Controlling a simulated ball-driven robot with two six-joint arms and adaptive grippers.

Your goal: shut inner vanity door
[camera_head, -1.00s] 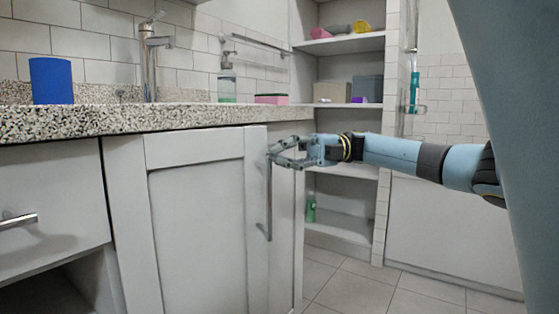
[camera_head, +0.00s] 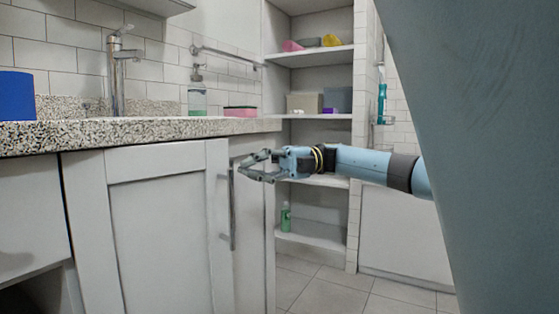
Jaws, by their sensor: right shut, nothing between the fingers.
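The inner vanity door (camera_head: 160,235) is a pale grey panelled front under the stone counter, at left centre. Its vertical metal bar handle (camera_head: 232,210) stands along its right edge. The door looks flush or almost flush with the cabinet front; I cannot tell whether a small gap is left. My right gripper (camera_head: 245,168) is shut and empty, with its fingertips just right of the handle's top end. Whether they touch the handle is unclear. My left gripper is out of view.
The speckled counter (camera_head: 150,130) overhangs the door and holds a blue cup (camera_head: 15,95), a soap bottle (camera_head: 197,97) and a pink sponge (camera_head: 240,111). Open shelves (camera_head: 310,58) stand behind my right gripper. The tiled floor (camera_head: 330,292) at lower right is clear.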

